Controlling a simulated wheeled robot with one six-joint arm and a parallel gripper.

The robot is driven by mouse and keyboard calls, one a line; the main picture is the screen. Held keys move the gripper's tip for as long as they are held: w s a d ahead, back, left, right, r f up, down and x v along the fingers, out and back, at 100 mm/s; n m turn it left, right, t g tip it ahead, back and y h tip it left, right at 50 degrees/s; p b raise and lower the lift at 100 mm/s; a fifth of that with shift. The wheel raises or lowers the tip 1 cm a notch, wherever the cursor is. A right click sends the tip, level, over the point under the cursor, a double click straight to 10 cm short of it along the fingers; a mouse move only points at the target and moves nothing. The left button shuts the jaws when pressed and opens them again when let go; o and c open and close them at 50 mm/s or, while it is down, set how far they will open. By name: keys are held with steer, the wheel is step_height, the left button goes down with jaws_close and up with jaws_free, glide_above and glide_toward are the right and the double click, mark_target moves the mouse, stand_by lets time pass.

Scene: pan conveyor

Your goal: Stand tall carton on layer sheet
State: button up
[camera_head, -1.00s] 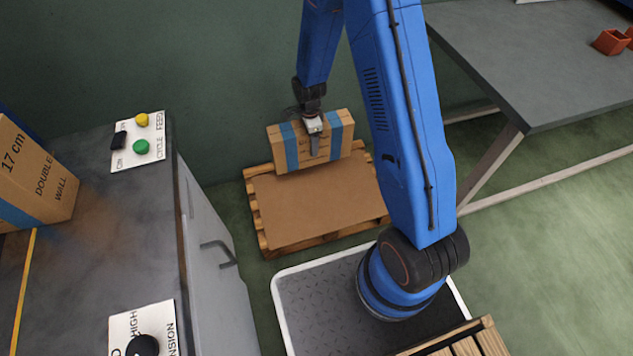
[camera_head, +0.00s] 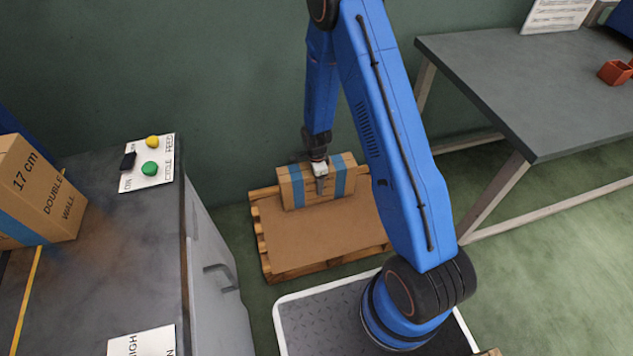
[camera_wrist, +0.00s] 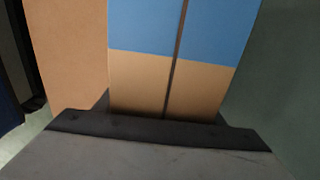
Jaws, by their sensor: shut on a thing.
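The tall carton (camera_head: 298,190) is brown cardboard with blue bands. My gripper (camera_head: 320,183) is shut on it from above, near its middle. The carton is at the back part of the brown layer sheet (camera_head: 325,235), which lies on a wooden pallet. In the head view I cannot tell whether the carton's lower edge touches the sheet or hangs just above it. In the wrist view the carton (camera_wrist: 135,85) fills the middle, with a blue band and a seam; the fingertips are hidden there.
Another carton (camera_head: 45,190), marked 17 cm double wall, stands on the dark counter at left, near a button panel (camera_head: 150,165). A grey table (camera_head: 530,80) with a small red bin (camera_head: 614,72) is at right. The sheet's front part is clear.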

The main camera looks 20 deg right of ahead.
steer(key=shift+f, duration=0.1)
steer(key=o, duration=1.6)
